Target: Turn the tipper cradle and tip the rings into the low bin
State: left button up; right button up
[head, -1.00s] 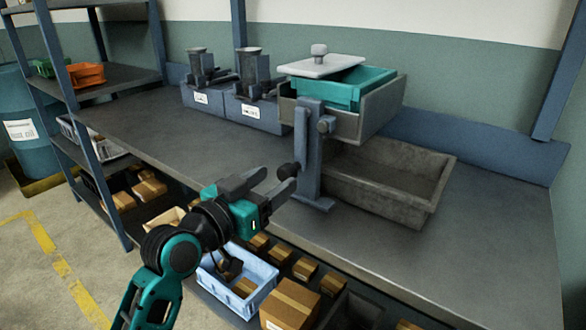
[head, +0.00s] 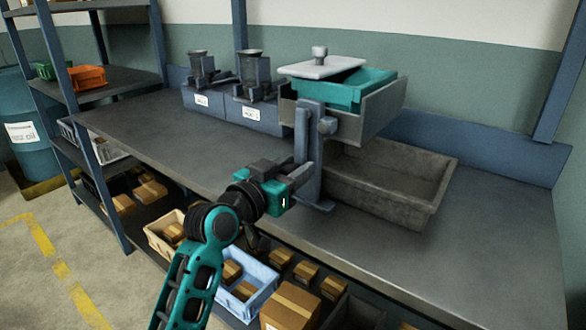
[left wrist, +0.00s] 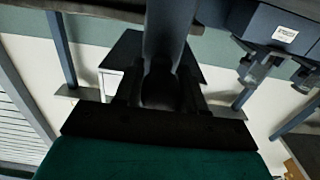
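The tipper cradle (head: 372,122) is a grey open tray on a blue-grey post (head: 311,150). It sits level and holds a teal bin (head: 352,93); its inside is mostly hidden, so I see no rings. The low bin (head: 385,185) is a grey, empty-looking trough on the bench below the cradle. My left gripper (head: 300,168) is at the post's left side, where the dark crank knob is now hidden in the head view. In the left wrist view the fingers stand either side of a dark rounded knob (left wrist: 160,92); whether they grip it is unclear. My right gripper is out of view.
A white lid (head: 318,68) with a knob lies over the teal bin's left part. Two blue-grey machines (head: 255,105) stand to the left on the bench (head: 170,130). The bench's left part is clear. Boxes and a light blue crate (head: 247,290) are on the shelf below.

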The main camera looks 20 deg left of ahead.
pick_arm(q)
grip_shut()
jog(key=shift+a+r, duration=0.1)
dwell(0.4)
